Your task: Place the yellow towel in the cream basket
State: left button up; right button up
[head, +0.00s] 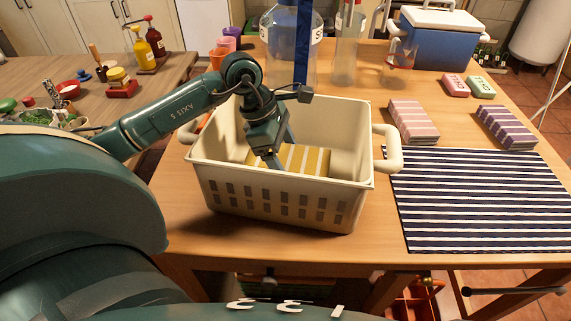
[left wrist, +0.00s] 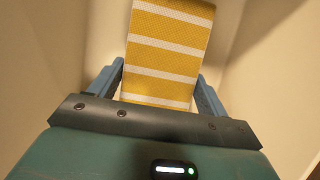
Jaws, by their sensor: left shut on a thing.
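The cream basket (head: 270,198) stands on the wooden table, with a handle at each end. The yellow towel (head: 306,158), with white stripes, is inside the basket, low between its walls. My left gripper (head: 277,165) reaches down into the basket and is shut on the towel. In the left wrist view the towel (left wrist: 168,60) lies between the two fingers of my left gripper (left wrist: 160,90), with cream basket walls around it. The basket's front wall hides the towel's lower part, so I cannot tell whether it touches the floor. My right gripper is not in view.
Right of the basket lie a dark striped mat (head: 480,200), a pink striped towel (head: 413,121) and a purple striped towel (head: 506,127). Behind stand a large clear jar (head: 290,60), a tall bottle (head: 346,50) and a blue cooler (head: 438,40). Another table (head: 100,85) stands at left.

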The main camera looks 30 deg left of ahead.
aim_at(285, 166)
pick_arm(q)
jog(key=shift+f, duration=1.35)
jog(key=shift+f, duration=0.2)
jog(key=o, duration=1)
jog(key=shift+r, duration=0.1)
jog(key=v, duration=1.2)
jog(key=shift+a+r, duration=0.1)
